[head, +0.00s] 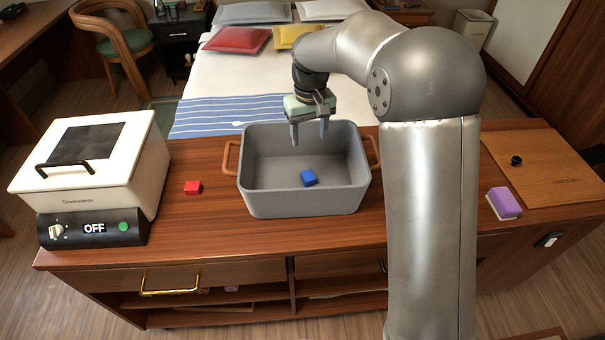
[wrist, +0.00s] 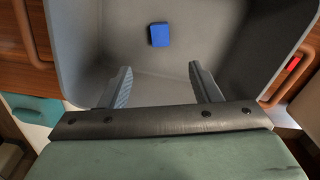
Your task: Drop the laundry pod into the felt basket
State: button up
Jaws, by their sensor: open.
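The grey felt basket (head: 262,205) with brown handles stands on the wooden counter; its wall also shows in the wrist view (wrist: 75,45). A small blue block (head: 309,178), which looks like the laundry pod, lies on the basket's floor; it is also in the wrist view (wrist: 159,35). My gripper (head: 310,138) is over the basket's far part, pointing down. In the wrist view my gripper (wrist: 160,76) has its fingers apart with nothing between them. The blue block is clear of both fingers.
A red block (head: 192,187) lies left of the basket, beside a white warmer (head: 85,178) marked OFF. On the right are a purple-and-white sponge (head: 504,203) and a wooden board (head: 555,175) with a small black piece (head: 516,160). A bed (head: 215,88) stands behind the counter.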

notch_tip(320, 180, up, 15)
dwell(0.6)
jog(key=s+d+f+m, duration=0.1)
jog(key=s+d+f, duration=0.4)
jog(key=s, duration=0.5)
jog(key=s+d+f+m, duration=0.2)
jog(key=s+d+f, duration=0.2)
jog(key=s, duration=0.6)
jog(key=s+d+f+m, duration=0.1)
jog(key=s+d+f, duration=0.4)
jog(key=s, duration=0.5)
jog(key=shift+s+d+f+m, duration=0.3)
jog(key=shift+d, duration=0.45)
